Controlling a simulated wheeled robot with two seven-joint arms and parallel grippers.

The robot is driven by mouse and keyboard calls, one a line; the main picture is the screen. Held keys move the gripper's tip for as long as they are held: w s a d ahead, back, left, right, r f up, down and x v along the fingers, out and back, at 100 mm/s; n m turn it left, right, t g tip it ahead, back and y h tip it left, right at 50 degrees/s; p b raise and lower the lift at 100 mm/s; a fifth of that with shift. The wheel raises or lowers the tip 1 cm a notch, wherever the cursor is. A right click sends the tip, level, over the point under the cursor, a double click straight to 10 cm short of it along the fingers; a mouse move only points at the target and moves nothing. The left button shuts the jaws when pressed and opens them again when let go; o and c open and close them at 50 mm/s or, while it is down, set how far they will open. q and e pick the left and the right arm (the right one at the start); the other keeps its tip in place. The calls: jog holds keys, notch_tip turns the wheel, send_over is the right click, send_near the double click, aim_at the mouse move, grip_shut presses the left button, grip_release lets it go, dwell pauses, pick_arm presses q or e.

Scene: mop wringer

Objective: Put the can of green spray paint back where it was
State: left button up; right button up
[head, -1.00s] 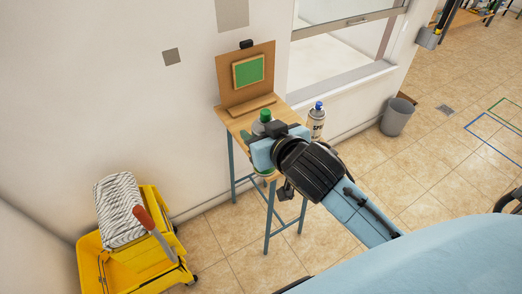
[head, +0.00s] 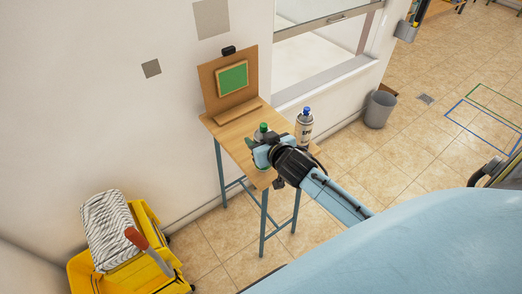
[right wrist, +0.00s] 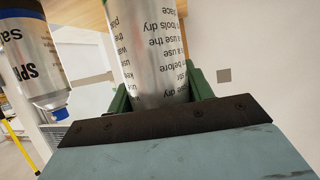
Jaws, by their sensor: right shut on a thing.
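The can with the green cap (head: 264,127) is in my right gripper (head: 263,150), over the front part of a small wooden table (head: 229,125). In the right wrist view the silver can (right wrist: 150,45) with dark printing stands between the green jaw pads, and the jaws are shut on it. Whether its base touches the tabletop is hidden. A blue-capped spray can (head: 304,131) stands close to its right on the table; it also shows at the left of the right wrist view (right wrist: 32,58). My left gripper is not in view.
A brown board with a green panel (head: 234,77) stands at the table's back, a wooden block (head: 237,109) before it. A yellow mop wringer bucket (head: 84,274) is at lower left. A grey bin (head: 379,109) stands right. The tabletop's left part is clear.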

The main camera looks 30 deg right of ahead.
jog(key=shift+f, duration=0.35)
notch_tip(320, 180, down, 2)
jog(key=shift+f+b, duration=0.25)
jog(key=shift+b, duration=0.15)
jog(key=shift+f, duration=0.4)
jog(key=o, duration=1.2)
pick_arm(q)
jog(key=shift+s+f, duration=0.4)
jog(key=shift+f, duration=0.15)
